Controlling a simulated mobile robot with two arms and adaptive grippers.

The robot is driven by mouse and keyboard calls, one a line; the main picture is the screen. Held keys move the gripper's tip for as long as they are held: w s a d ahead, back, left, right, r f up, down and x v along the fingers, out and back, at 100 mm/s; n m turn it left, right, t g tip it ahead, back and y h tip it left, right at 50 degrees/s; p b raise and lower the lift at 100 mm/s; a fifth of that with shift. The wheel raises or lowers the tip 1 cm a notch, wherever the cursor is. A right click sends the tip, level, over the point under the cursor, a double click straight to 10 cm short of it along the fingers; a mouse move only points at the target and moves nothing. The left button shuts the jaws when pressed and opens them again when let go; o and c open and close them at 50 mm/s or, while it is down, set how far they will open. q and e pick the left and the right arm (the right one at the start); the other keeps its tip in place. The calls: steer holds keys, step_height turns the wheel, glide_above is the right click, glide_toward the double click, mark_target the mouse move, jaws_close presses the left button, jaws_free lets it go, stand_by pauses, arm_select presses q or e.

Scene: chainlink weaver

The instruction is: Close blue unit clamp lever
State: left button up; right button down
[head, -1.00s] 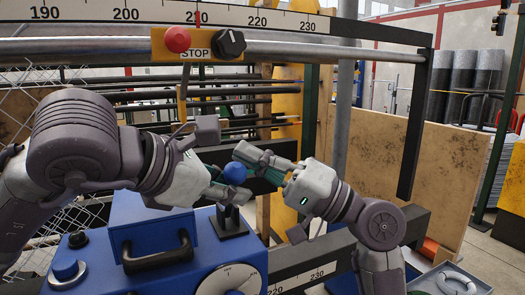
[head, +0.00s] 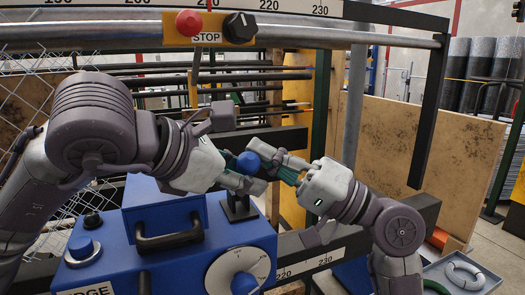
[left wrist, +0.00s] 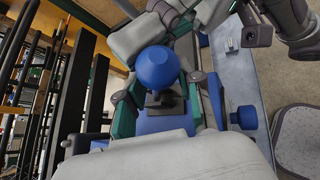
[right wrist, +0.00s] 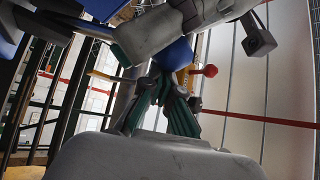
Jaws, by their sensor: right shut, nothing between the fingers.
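The blue unit (head: 140,215) stands at the lower left in the head view. Its clamp lever has a round blue knob (head: 248,162) above a black bracket (head: 238,208). The knob also shows large in the left wrist view (left wrist: 157,68). My left gripper (head: 243,178) is open, with its fingers close to the knob and on either side of it in the left wrist view. I cannot tell whether they touch it. My right gripper (head: 277,165) is shut and empty, just right of the knob. The lever's stem is mostly hidden by the fingers.
The unit carries a black handle (head: 168,240), a white dial (head: 228,270) and a blue button (head: 80,246). A red stop button (head: 189,22) and black knob (head: 240,27) sit on the rail above. A grey tray (head: 490,285) lies at the lower right.

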arm_select(q)
steer(key=shift+o, duration=0.9)
steer(key=shift+s+d+r, duration=0.1)
steer(key=shift+r, duration=0.15)
